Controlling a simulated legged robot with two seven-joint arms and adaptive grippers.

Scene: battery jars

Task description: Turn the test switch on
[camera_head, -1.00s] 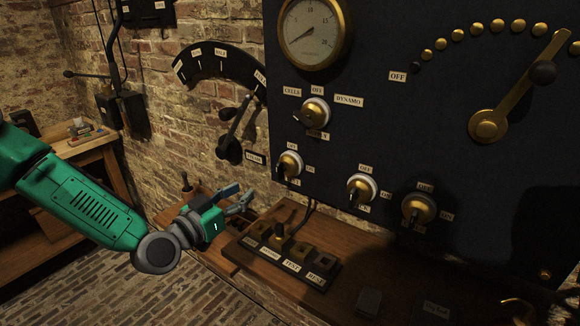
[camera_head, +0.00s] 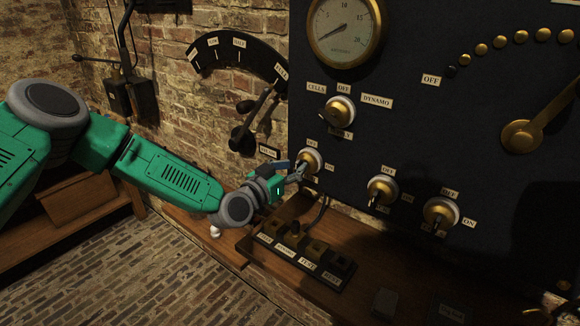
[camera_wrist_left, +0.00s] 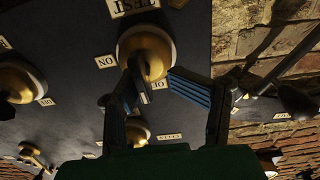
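The test switch (camera_head: 311,160) is a brass knob with a white ring and a small lever, low on the left edge of the dark panel. In the left wrist view the switch (camera_wrist_left: 147,48) shows upside down beside a "TEST" label and an "ON" label. My left gripper (camera_head: 294,172) is right at this switch in the head view. In the left wrist view its fingers (camera_wrist_left: 152,88) are apart, with the lever between their tips. Whether either finger touches the lever is not clear. My right gripper is not in view.
Similar switches (camera_head: 382,189) and (camera_head: 440,213) sit to the right, and a cells/dynamo switch (camera_head: 340,109) above. A gauge (camera_head: 345,28) is at the top. A wall lever (camera_head: 253,120) stands close on the left. A labelled block (camera_head: 297,252) lies on the wooden bench below.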

